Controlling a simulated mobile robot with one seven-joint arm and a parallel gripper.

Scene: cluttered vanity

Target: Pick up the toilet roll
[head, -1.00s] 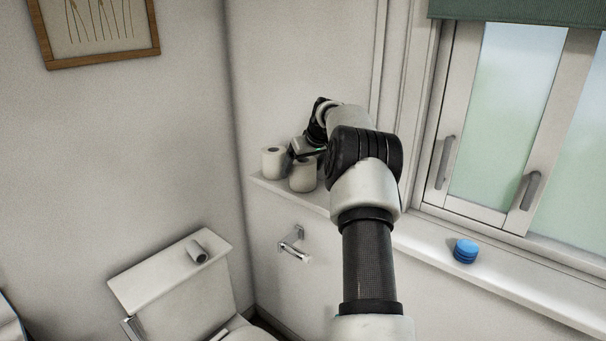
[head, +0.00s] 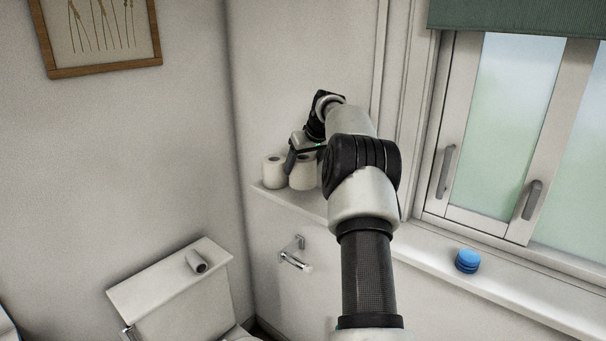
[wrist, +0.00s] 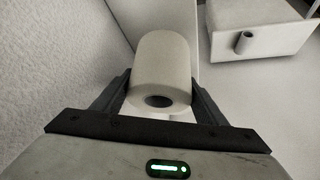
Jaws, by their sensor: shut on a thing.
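A white toilet roll (head: 302,175) is between the fingers of my gripper (head: 305,158) at the left end of the white ledge. In the wrist view, the same roll (wrist: 163,62) sits between the two dark fingers of my gripper (wrist: 160,88), one on each side, with its hollow core facing the camera. The gripper is shut on it. The roll appears slightly raised, but its gap to the ledge is hard to see. My arm covers the ledge to its right.
A second white roll (head: 273,171) stands close on the left on the ledge (head: 410,238). A small grey roll (head: 197,262) lies on the toilet cistern (head: 150,285). A metal holder (head: 296,257) is on the wall below.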

